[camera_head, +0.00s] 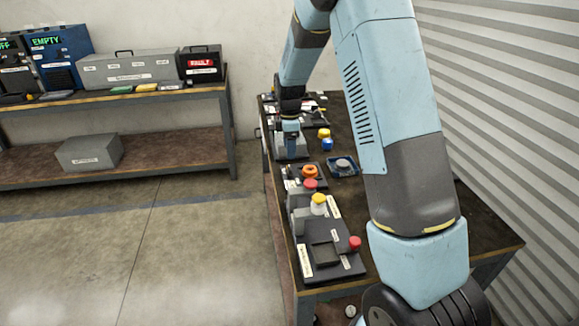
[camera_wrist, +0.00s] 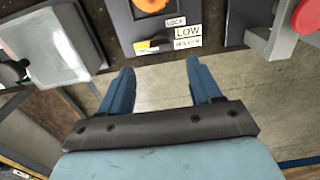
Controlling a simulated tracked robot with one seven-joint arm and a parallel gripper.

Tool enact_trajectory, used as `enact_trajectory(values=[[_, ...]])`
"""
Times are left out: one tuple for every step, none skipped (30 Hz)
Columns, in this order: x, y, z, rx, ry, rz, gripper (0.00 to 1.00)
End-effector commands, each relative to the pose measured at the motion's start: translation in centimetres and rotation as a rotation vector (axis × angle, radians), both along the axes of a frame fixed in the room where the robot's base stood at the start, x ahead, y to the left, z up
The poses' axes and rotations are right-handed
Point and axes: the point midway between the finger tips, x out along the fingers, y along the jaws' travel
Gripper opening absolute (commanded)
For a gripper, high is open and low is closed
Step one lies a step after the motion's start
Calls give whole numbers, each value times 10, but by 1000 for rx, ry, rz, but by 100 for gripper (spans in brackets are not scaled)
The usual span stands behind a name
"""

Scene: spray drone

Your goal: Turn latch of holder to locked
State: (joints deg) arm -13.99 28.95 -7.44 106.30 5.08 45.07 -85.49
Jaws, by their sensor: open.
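An orange round knob (camera_head: 310,171), apparently the latch, sits on a small grey-and-black unit near the left edge of the workbench. In the wrist view the knob (camera_wrist: 150,4) is cut off by the top edge. Below it the unit's grey plate (camera_wrist: 130,28) carries small labels; "LOCK" and "LOW" can be read, and a yellow patch is at its left. My gripper (camera_wrist: 160,72) is open and empty, its blue fingers apart and short of the plate. In the head view my gripper (camera_head: 290,128) is over the bench's left edge, farther back than the knob. Whether the latch is locked cannot be told.
A grey box (camera_head: 291,148) is close under my gripper; a pale block (camera_wrist: 45,45) shows left in the wrist view. A blue tray (camera_head: 342,166) is to the right. Floor is clear left of the bench.

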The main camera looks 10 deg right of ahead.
Motion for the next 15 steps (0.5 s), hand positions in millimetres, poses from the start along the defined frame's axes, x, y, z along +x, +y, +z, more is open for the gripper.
enact_trajectory(values=[[0, 0, -10, -1, 2, 0, 64], [0, 0, -15, -1, 3, 0, 64], [-1, 0, -23, -1, 3, -1, 64], [-1, 0, -28, -1, 3, -1, 64], [-1, 0, -33, -1, 3, -1, 64], [-1, 0, -40, -1, 2, 0, 64], [-1, 0, -45, -1, 2, 0, 64], [-1, 0, -50, -1, 3, 0, 64], [-1, 0, -55, -1, 2, -1, 64], [0, 0, -59, 0, 1, -1, 64], [0, 0, -63, 0, 1, -1, 64], [0, 0, -68, 0, 2, 0, 64], [0, 0, -70, 0, 1, 0, 64], [0, 0, -73, 0, 0, 0, 64], [0, 0, -76, 0, -1, 0, 64]])
